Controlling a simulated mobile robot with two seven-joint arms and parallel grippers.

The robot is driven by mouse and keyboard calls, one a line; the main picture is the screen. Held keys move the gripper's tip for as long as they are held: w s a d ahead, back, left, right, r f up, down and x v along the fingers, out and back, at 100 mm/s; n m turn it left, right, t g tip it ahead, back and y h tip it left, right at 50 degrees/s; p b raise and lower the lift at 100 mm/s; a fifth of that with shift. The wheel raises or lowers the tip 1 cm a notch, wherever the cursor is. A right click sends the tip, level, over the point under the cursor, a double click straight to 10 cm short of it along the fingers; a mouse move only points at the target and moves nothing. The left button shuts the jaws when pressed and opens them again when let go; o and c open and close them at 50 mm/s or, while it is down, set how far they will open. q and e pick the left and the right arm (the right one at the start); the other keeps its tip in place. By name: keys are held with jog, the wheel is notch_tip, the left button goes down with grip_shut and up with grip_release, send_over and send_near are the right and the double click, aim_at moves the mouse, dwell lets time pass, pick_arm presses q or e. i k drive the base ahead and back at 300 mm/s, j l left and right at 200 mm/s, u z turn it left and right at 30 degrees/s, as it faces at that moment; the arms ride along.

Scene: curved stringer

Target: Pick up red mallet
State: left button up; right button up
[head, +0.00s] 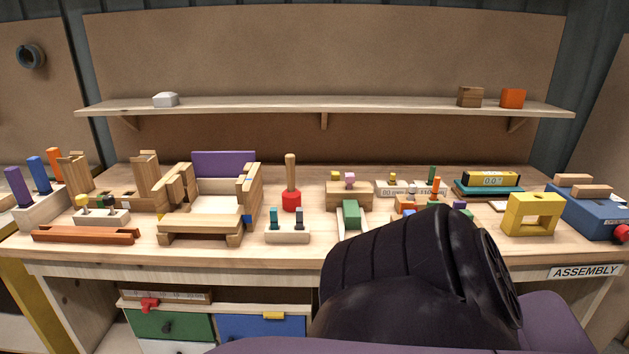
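The red mallet (291,200) stands upright on the workbench (265,254), near the middle of the head view. Its red head rests on the bench top and its wooden handle points straight up. It is clear of my arm. A dark, ribbed part of my own arm fills the lower right of the view and hides the front edge of the bench there. Neither gripper shows in the view, so no fingers are seen near the mallet.
A small block with two dark pegs (287,234) stands just in front of the mallet. A wooden chair-like assembly (200,228) is to its left, and wooden blocks (348,196) are to its right. A shelf (330,106) runs above the bench.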

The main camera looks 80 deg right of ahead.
aim_at(291, 197)
jog(key=z, duration=2.65)
